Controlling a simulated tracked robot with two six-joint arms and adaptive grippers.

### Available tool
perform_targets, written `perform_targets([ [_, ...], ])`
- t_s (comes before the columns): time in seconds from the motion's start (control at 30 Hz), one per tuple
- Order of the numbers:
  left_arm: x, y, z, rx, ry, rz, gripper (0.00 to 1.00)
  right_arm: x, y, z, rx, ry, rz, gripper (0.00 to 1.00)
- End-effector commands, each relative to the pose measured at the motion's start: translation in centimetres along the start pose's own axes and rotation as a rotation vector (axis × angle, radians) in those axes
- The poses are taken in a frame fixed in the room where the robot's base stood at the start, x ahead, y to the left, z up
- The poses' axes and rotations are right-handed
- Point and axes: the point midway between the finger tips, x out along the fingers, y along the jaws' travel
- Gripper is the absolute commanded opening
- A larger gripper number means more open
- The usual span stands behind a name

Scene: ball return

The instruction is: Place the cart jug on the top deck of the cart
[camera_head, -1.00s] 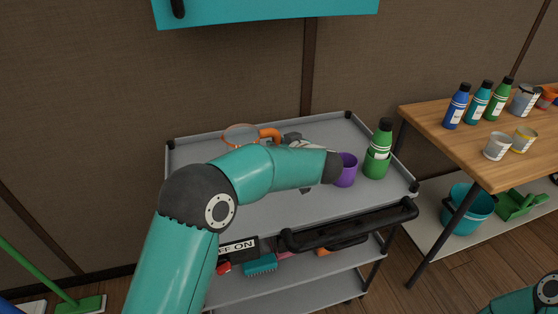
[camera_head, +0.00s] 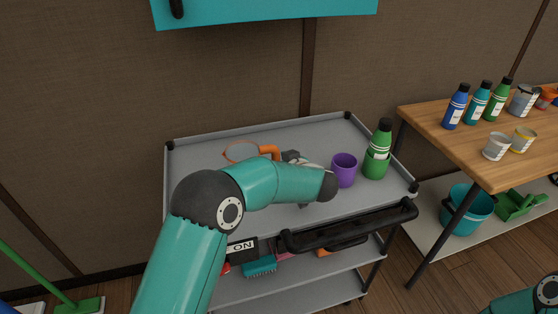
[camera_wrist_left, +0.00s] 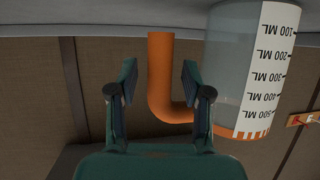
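The cart jug is clear with an orange rim (camera_head: 241,152) and an orange handle (camera_head: 268,150). It is upright at the back left of the cart's grey top deck (camera_head: 325,135). In the left wrist view the picture is upside down; the jug (camera_wrist_left: 228,65) shows its millilitre scale and seems to rest on the deck. My left gripper (camera_head: 290,158) is at the handle. In the wrist view its fingers (camera_wrist_left: 158,80) are apart, one on each side of the handle, with gaps. My forearm hides the jug's lower part in the head view. My right gripper is out of view.
A purple cup (camera_head: 344,170) and a green bottle (camera_head: 377,155) stand on the deck's right, close to my left wrist. The black cart handle (camera_head: 350,226) runs along the front. A wooden table (camera_head: 450,140) with bottles and cans stands at right. The deck's back middle is free.

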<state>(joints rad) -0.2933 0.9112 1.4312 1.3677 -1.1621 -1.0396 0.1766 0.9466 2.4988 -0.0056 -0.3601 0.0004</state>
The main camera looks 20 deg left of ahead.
Motion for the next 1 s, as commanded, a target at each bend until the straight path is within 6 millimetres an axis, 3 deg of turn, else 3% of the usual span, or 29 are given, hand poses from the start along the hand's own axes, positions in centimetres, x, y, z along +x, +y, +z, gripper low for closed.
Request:
perform_targets([
  [0.23, -0.1, 0.0, -0.3, -0.001, 0.001, 0.000, 0.49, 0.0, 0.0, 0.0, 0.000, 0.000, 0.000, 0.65],
  [0.37, -1.3, 0.1, -0.3, -0.001, 0.001, 0.003, 0.49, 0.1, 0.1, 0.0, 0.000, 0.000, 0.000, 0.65],
  [0.8, -9.7, 0.0, -0.2, 0.000, 0.002, 0.003, 0.49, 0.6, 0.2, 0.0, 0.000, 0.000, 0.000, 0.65],
  [1.0, -11.8, 0.0, -0.2, -0.001, 0.001, 0.001, 0.49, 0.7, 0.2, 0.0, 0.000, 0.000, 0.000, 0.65],
])
